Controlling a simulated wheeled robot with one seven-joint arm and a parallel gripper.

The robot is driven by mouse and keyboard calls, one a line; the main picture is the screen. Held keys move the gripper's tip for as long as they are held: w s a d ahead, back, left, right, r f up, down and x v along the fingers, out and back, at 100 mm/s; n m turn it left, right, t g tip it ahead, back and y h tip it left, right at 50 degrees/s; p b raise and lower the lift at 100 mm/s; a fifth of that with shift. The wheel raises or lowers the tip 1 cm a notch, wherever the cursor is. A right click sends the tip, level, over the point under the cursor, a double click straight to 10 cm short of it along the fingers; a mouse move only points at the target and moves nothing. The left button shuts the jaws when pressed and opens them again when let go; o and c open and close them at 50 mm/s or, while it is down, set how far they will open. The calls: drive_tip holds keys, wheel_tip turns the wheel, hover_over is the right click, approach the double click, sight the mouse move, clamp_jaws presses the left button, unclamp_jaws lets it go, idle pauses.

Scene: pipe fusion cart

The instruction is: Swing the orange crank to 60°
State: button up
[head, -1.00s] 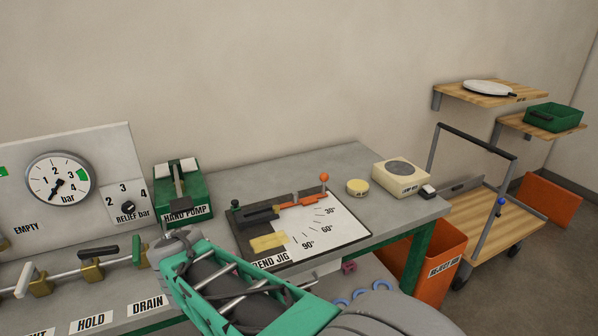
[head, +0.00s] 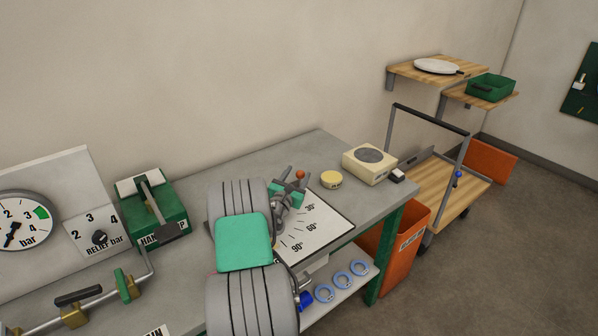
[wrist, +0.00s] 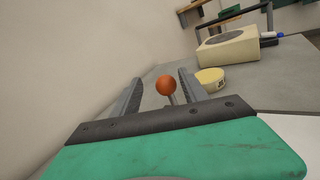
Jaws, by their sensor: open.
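The orange crank's ball knob (head: 300,174) stands at the far edge of the bend jig board (head: 327,232), beyond the 30° mark. The crank's bar is hidden behind my arm in the head view. My gripper (head: 292,184) is open at the knob. In the wrist view, the orange knob (wrist: 166,85) shows between the two spread fingers of my gripper (wrist: 161,78), with its thin post below. I cannot tell that either finger touches it. The 30°, 60° and 90° marks are visible on the white plate.
A yellow round tin (head: 331,179) and a cream box with a round grey top (head: 369,163) stand right of the jig. The hand pump (head: 152,212) is to the left. An orange bin (head: 388,246) and a cart (head: 445,190) stand right of the bench.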

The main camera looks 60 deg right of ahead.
drive_tip(key=d, duration=0.1)
drive_tip(key=d+f, duration=0.1)
drive_tip(key=d, duration=0.1)
drive_tip(key=shift+d+f, duration=0.25)
drive_tip(key=shift+f, duration=0.1)
drive_tip(key=shift+a+r, duration=0.45)
drive_tip(key=shift+a, duration=0.15)
drive_tip(key=shift+c, duration=0.9)
drive_tip(key=shift+d+f, duration=0.25)
drive_tip(key=shift+d, duration=0.05)
drive_tip(key=c, duration=0.3)
drive_tip(key=shift+s+a+r, duration=0.1)
drive_tip(key=c, duration=0.3)
clamp_jaws()
